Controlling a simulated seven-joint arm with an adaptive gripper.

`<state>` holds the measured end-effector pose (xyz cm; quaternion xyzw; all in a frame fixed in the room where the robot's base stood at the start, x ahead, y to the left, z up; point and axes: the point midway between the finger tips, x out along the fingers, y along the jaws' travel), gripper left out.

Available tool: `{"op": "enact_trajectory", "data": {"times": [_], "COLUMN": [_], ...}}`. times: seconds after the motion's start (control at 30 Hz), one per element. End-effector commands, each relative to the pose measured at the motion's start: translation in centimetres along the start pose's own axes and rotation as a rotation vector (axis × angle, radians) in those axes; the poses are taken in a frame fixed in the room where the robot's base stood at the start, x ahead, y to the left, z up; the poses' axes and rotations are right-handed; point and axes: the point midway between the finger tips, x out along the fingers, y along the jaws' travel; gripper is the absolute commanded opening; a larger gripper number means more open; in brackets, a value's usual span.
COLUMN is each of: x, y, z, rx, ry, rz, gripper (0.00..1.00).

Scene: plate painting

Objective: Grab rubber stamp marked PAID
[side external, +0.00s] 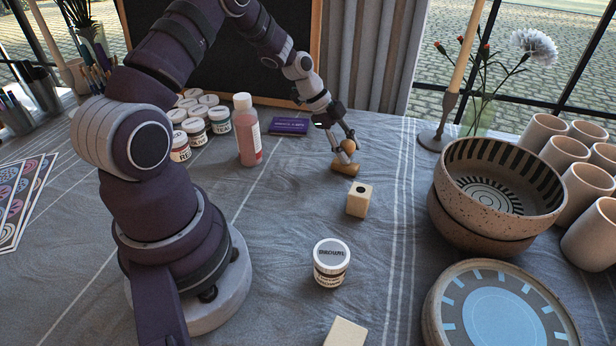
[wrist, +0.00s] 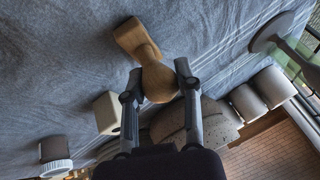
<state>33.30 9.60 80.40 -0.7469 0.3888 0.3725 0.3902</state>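A wooden stamp with a round knob handle (side external: 344,168) stands on the cloth in the middle of the table. In the wrist view its knob (wrist: 158,82) and oblong base (wrist: 132,36) show clearly. My gripper (side external: 346,143) is down at the knob. In the wrist view the two fingers of my gripper (wrist: 158,68) are on either side of the knob, very close to it. I cannot tell whether they press on it. No PAID marking is readable; the stamp's underside is hidden.
A wooden cube (side external: 359,200) stands just in front. Stacked bowls (side external: 500,180), a candle holder (side external: 437,138) and cups (side external: 590,185) stand right. A pink bottle (side external: 247,140) and a purple box (side external: 289,126) stand left.

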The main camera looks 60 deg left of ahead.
Motion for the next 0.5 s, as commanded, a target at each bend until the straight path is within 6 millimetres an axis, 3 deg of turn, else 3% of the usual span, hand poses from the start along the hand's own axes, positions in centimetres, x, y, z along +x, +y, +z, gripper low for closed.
{"op": "enact_trajectory", "data": {"times": [0.03,0.17,0.4,0.5], "x": [0.0,0.0,-0.1,-1.4], "y": [0.0,0.0,-0.1,-0.6], "z": [0.0,0.0,0.0,-0.7], "rx": [0.000,0.000,0.000,0.002], "ry": [0.000,0.000,-0.001,-0.001], "rz": [0.000,0.000,-0.001,-0.004], "gripper": [0.17,0.01,0.00,0.00]}}
